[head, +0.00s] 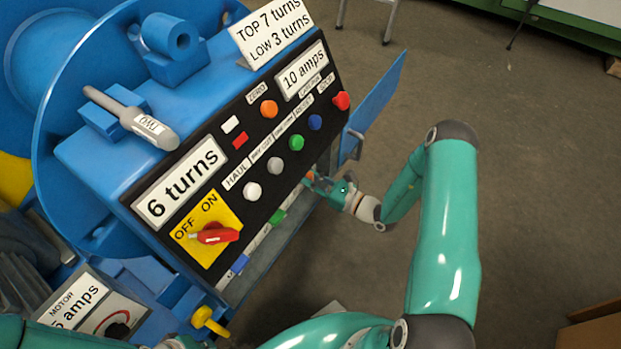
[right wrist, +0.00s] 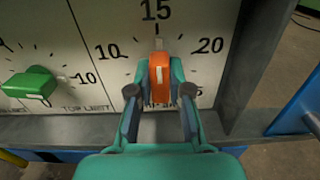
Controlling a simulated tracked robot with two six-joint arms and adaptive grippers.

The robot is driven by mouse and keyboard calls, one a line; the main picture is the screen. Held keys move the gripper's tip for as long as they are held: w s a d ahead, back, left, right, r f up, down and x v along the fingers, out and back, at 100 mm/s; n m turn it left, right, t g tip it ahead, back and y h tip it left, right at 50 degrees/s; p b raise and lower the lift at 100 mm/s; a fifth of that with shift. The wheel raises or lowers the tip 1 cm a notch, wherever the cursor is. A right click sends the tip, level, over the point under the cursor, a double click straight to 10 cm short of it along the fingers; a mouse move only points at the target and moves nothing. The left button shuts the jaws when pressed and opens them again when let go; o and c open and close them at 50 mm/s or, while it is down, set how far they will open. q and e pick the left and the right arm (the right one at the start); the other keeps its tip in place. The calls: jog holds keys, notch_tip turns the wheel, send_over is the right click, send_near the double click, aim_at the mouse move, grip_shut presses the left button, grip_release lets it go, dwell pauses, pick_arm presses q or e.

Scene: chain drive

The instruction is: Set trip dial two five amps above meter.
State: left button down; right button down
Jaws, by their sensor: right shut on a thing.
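The trip dial is an orange knob (right wrist: 159,78) on a white scale plate in the right wrist view. Its white mark points up, close to 15, between 10 and 20. My right gripper (right wrist: 159,92) is shut on the knob, one finger on each side. The name under the knob is mostly hidden. In the head view my right gripper (head: 318,182) is at the lower panel's right end. A motor meter plate (head: 88,310) at lower left shows "5 amps"; its left part is cut by my arm. My left gripper is not in view.
A green knob (right wrist: 30,84) marked top limit sits left of the orange one. A grey frame wall (right wrist: 245,60) stands close at right. The black panel holds several buttons and a red switch (head: 214,235). A blue door (head: 377,95) stands open.

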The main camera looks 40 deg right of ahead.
jog(key=shift+s+f, duration=0.1)
jog(key=shift+f, duration=0.15)
jog(key=c, duration=1.2)
grip_release()
jog(key=shift+o, duration=0.6)
jog(key=shift+r, duration=0.1)
jog(key=v, duration=1.2)
